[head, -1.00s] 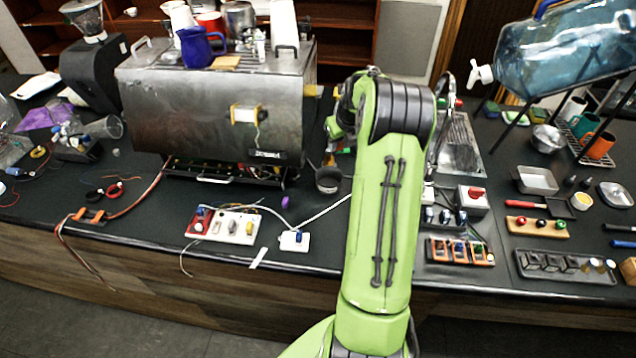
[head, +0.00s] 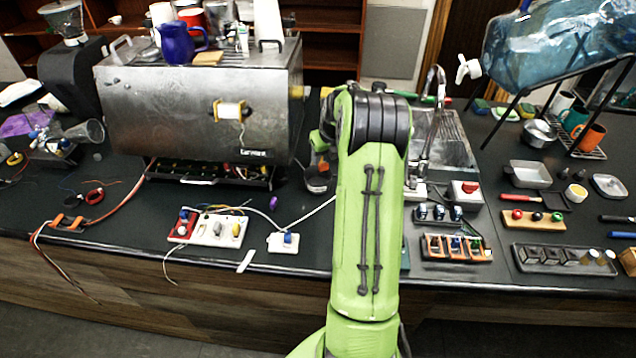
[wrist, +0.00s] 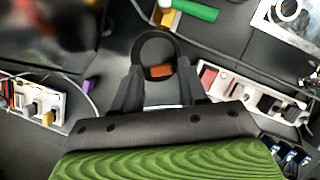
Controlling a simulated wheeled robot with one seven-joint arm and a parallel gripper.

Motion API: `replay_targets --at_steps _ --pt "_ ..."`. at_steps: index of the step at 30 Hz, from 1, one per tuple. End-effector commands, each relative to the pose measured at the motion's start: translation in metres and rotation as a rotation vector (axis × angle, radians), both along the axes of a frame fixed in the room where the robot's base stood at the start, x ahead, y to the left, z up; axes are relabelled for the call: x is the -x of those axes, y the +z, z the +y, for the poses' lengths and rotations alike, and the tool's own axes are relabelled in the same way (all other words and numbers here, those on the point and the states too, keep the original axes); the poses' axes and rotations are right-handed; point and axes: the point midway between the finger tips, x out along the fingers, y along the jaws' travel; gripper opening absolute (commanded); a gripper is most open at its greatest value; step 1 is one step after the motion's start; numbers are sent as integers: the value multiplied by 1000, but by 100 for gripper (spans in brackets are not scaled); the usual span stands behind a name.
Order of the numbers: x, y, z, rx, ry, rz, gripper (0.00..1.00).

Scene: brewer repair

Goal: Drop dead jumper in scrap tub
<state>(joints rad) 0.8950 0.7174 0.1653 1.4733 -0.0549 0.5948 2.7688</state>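In the wrist view the dark round scrap tub (wrist: 153,40) lies directly beyond my gripper (wrist: 159,73). My two dark fingers stand apart, one on each side of the tub's near part. A small orange-red piece (wrist: 161,72), likely the jumper, shows between the fingertips against the tub's dark inside. It does not appear to touch either finger, though its depth is hard to judge. In the head view the tub (head: 317,186) stands on the bench just left of my green arm, and my gripper is mostly hidden there.
The metal brewer (head: 200,110) stands at left behind the tub. A white-and-red switch strip (head: 215,229) and small white box (head: 283,242) lie near the front edge. An orange rack (head: 456,247) and red-topped box (head: 465,193) are right of my arm.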

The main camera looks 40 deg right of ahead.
Motion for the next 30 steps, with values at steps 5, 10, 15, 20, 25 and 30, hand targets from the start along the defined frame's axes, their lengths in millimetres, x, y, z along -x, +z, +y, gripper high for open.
replay_targets --at_steps 5,10,15,20,25,30 --pt "0 0 0 0 0 0 60" --pt "0 0 0 0 0 0 60" --pt "6 17 2 3 -1 -2 60" --pt "21 57 7 5 -2 -3 60" --pt "39 102 14 5 -2 -2 60" --pt "51 135 20 2 0 -2 60"
